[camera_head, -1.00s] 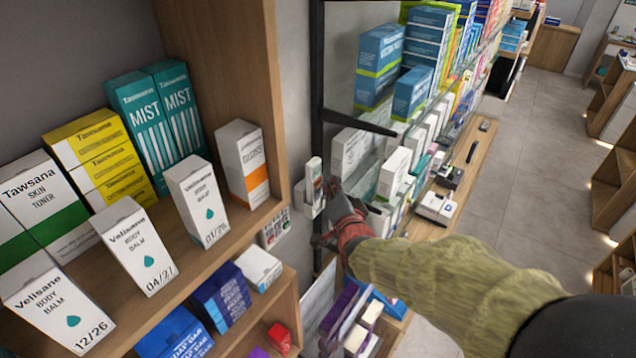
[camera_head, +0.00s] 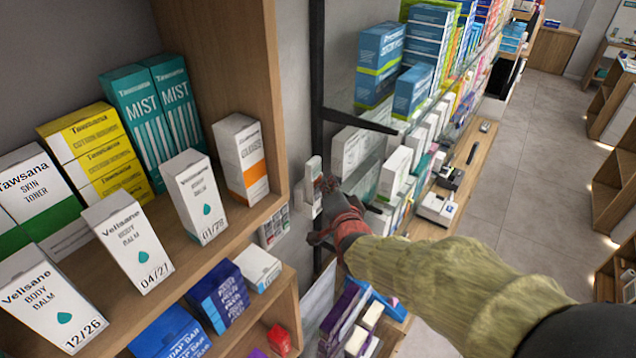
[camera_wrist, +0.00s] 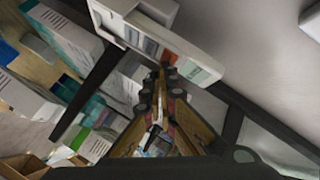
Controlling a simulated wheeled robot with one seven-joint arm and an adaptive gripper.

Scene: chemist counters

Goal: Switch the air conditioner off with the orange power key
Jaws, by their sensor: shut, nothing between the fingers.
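A white wall control unit (camera_head: 313,190) is mounted on the grey wall, just right of the wooden shelf's side. It also shows in the wrist view as a long white panel (camera_wrist: 200,52) slanting across the top, with small coloured markings. An orange patch (camera_wrist: 150,46) shows on its face near my fingertips; I cannot tell for sure that it is the power key. My gripper (camera_head: 327,186) is shut and empty, its tips at the unit's right side. In the wrist view the fingertips (camera_wrist: 162,74) lie close against the panel's lower edge; contact cannot be told.
The wooden shelf (camera_head: 282,100) with cosmetic boxes stands close on the left. A black upright post (camera_head: 317,70) with a bracket is just beside the unit. Glass shelves with boxes (camera_head: 380,50) run behind my gripper. A clear floor aisle (camera_head: 545,130) lies to the right.

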